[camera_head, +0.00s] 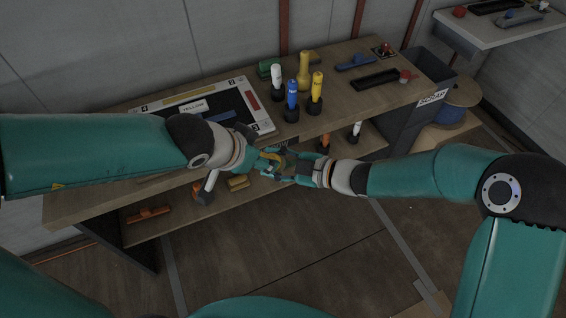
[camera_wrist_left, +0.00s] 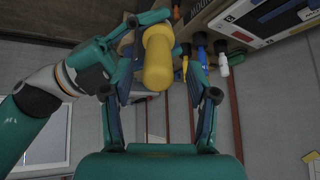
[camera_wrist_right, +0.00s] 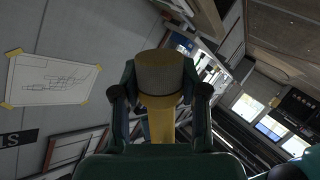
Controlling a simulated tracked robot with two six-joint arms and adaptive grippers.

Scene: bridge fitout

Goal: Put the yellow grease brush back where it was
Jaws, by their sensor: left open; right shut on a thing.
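The yellow grease brush (camera_head: 272,157) is held in the air in front of the bench, between my two grippers. My right gripper (camera_head: 297,168) is shut on it. In the right wrist view its broad grey-brown head (camera_wrist_right: 160,73) faces the camera, with the yellow shaft (camera_wrist_right: 162,123) between the fingers. My left gripper (camera_head: 262,153) is open, close beside the right one. In the left wrist view the brush's rounded yellow end (camera_wrist_left: 157,60) shows between the open left fingers; I cannot tell whether they touch it.
Tools lie on the lower shelf (camera_head: 190,212). A dark scrap bin (camera_head: 428,92) stands right.

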